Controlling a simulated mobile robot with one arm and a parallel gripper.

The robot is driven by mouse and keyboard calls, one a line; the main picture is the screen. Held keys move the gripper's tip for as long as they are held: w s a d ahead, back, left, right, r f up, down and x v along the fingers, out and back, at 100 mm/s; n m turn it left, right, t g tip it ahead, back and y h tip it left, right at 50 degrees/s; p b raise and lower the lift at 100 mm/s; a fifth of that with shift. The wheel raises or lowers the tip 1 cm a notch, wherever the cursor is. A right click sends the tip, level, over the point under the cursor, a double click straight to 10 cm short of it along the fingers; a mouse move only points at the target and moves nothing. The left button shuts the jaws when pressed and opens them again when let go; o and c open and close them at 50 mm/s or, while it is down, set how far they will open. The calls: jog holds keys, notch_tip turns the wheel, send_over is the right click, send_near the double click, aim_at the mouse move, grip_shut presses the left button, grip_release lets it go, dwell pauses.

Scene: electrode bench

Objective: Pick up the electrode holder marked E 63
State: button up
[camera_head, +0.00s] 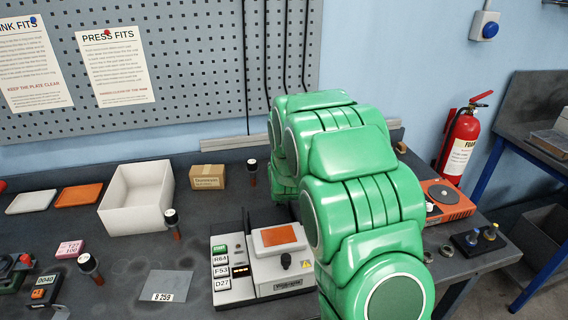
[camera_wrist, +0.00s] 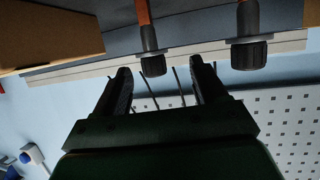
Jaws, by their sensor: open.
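Several dark-capped holders with reddish shafts stand on the bench: one (camera_head: 252,166) beside the cardboard box, one (camera_head: 171,217) in front of the white bin, one (camera_head: 88,264) at front left. No E 63 mark is readable on any. In the wrist view, which looks upside down, two such holders show, one nearer the middle (camera_wrist: 151,62) and one on the right (camera_wrist: 249,50). My gripper (camera_wrist: 161,78) is open and empty, its fingers pointing toward them; the middle one appears between the fingertips, but apart from them. My arm hides the gripper in the head view.
A grey device (camera_head: 232,292) with labelled buttons stands left of my arm. An orange unit (camera_head: 452,203) is at right. Pegboard (camera_head: 190,60) rises behind.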

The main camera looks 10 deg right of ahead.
jog(key=shift+w+d+f, duration=0.15)
jog(key=shift+w+d, duration=0.05)
jog(key=shift+w, duration=0.15)
jog(key=shift+w+d+f+t+h, duration=0.15)
jog(key=shift+w+d+t+h, duration=0.2)
jog(key=shift+d, duration=0.25)
jog(key=shift+x, duration=1.85)
jog(key=shift+a+x, duration=0.2)
jog(key=shift+x, duration=1.7)
jog(key=c, duration=1.1)
